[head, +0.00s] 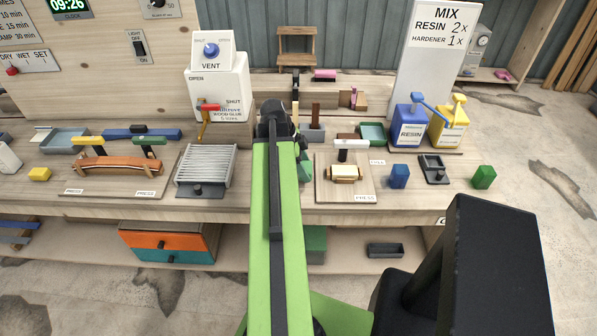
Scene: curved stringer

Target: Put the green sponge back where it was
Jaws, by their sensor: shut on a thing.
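A green block (484,177), which may be the green sponge, stands on the right end of the bench. A darker green piece (305,170) shows just right of my arm, partly hidden by it; I cannot tell what it is or whether it is held. My light green arm reaches forward over the bench from the bottom of the head view. My gripper's fingers are hidden behind the arm's far end, so no grip can be seen.
A blue block (399,176) and a small black tray (434,168) stand left of the green block. A press board (345,193) lies right of my arm, a ribbed rack (205,166) left of it. Resin (408,128) and yellow (449,126) bottles stand behind. Bare bench top is narrow.

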